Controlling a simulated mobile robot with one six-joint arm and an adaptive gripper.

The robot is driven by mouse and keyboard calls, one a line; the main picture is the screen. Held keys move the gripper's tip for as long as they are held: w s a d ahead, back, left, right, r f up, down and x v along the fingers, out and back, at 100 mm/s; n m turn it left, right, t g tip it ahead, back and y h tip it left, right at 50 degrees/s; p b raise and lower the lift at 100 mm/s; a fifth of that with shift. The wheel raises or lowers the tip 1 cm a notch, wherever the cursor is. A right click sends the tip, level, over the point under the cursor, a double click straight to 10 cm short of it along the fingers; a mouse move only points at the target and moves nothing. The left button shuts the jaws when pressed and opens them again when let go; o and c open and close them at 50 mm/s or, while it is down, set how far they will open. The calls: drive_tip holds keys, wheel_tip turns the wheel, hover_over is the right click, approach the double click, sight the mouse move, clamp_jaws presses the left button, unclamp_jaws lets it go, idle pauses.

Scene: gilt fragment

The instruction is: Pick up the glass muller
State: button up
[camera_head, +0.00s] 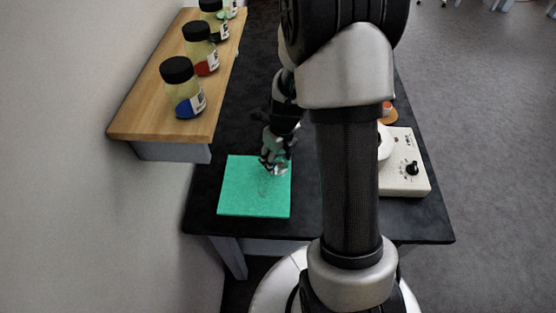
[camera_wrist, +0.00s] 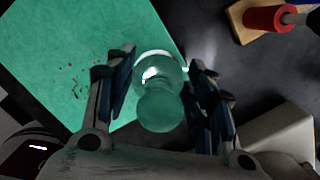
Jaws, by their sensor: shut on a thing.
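The glass muller (camera_wrist: 160,98) is clear and tinted green by what lies behind it. In the wrist view it sits between the two fingers of my gripper (camera_wrist: 161,88), which is shut on it. In the head view my gripper (camera_head: 274,160) is over the upper right part of the green mat (camera_head: 240,203), with a bit of the clear muller (camera_head: 280,170) showing at the fingertips. I cannot tell whether the muller touches the mat. The mat also shows in the wrist view (camera_wrist: 60,40), with small brown specks on it.
The black table (camera_head: 215,180) bears the mat. A white device with a black knob (camera_head: 405,180) stands at the right, partly behind my arm. A wooden shelf (camera_head: 145,110) with several black-lidded jars (camera_head: 183,90) overhangs the left. A red-handled object (camera_wrist: 270,18) lies on a wooden block.

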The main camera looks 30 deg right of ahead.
drive_tip(key=c, duration=0.3)
wheel_tip(320, 180, up, 20)
drive_tip(key=p, duration=0.7)
drive_tip(key=o, duration=0.8)
drive_tip(key=shift+c, duration=0.2)
clamp_jaws()
